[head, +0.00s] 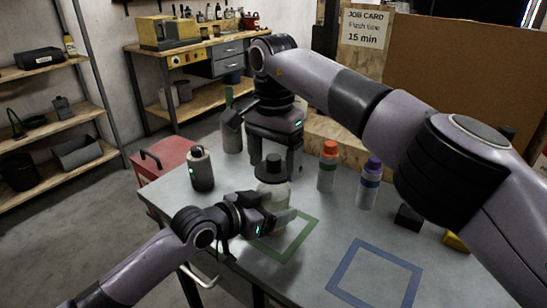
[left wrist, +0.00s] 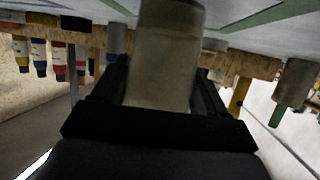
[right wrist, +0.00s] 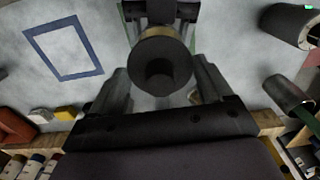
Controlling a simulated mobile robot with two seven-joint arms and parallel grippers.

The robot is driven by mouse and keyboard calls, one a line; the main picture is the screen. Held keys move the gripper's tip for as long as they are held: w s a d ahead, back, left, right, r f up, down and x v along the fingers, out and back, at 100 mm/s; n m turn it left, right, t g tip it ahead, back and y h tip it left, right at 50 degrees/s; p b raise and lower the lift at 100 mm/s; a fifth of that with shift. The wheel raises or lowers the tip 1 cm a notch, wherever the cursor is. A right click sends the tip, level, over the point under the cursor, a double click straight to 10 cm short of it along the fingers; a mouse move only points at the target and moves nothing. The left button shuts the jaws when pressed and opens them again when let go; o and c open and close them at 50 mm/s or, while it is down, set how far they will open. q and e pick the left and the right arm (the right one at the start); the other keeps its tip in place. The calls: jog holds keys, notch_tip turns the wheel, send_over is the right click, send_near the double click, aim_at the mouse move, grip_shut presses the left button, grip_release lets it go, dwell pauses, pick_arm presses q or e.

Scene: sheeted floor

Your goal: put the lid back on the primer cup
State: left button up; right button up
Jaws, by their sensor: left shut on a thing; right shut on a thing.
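The primer cup (head: 273,192), a pale translucent cup, stands upright by the green outlined square in the head view. My left gripper (head: 276,217) is shut around its side. The cup also shows between the fingers in the left wrist view (left wrist: 165,70). The lid (head: 273,164), black with a round knob, is at the top of the cup. My right gripper (head: 274,158) comes from above and is shut on the lid, which fills the gap between its fingers in the right wrist view (right wrist: 160,66). I cannot tell whether the lid is seated on the rim or just above it.
An orange-capped bottle (head: 327,168) and a purple-capped bottle (head: 368,184) stand right of the cup. A dark canister (head: 201,170) and a grey pot (head: 231,135) stand left. A black block (head: 408,218) lies farther right. The blue outlined square (head: 345,290) is empty.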

aim_at(273, 173)
jog(key=shift+f, duration=0.75)
jog(key=shift+f, duration=0.9)
jog(key=shift+f, duration=0.6)
jog(key=o, duration=0.9)
jog(key=shift+r, duration=3.75)
pick_arm(q)
jog(key=o, duration=1.5)
jog(key=shift+o, duration=0.2)
